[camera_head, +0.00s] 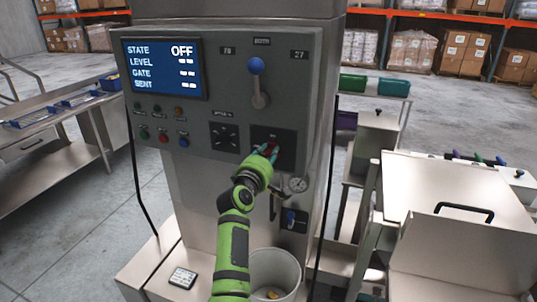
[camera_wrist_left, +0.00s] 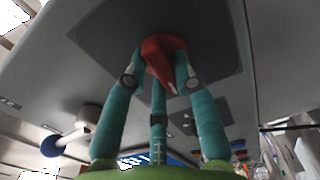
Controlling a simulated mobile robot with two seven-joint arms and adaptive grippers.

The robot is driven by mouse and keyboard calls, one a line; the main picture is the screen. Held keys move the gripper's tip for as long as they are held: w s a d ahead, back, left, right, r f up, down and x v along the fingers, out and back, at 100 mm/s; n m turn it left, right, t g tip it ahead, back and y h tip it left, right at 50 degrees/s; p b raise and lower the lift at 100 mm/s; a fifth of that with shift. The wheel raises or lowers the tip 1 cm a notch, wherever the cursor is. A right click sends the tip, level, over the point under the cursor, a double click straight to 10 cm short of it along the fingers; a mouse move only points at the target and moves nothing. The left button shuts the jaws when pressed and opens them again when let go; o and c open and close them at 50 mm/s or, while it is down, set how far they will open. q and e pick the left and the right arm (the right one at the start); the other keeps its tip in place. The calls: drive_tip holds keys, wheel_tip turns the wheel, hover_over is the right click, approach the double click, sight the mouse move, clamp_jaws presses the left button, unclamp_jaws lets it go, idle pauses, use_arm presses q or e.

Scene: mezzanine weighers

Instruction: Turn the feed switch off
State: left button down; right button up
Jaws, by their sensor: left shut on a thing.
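The feed switch (camera_head: 267,150) is a red knob on a dark square plate (camera_head: 286,137) at the lower right of the grey control panel. In the left wrist view the red knob (camera_wrist_left: 165,52) has a pale pointer mark and sits against the dark plate. My left gripper (camera_head: 266,154) has its teal fingers (camera_wrist_left: 160,80) closed around the knob, which they partly hide in the head view. The panel's screen (camera_head: 163,68) reads STATE OFF, with dashes for LEVEL, GATE and SENT. My right gripper is in neither view.
A blue-balled lever (camera_head: 256,68) stands above the switch, and a black dial (camera_head: 225,137) is left of it. A white bucket (camera_head: 290,261) stands under my arm. Steel tables flank the machine.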

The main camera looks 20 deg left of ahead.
use_arm(q)
drive_tip(key=shift+n, duration=0.5)
drive_tip(key=c, duration=1)
unclamp_jaws()
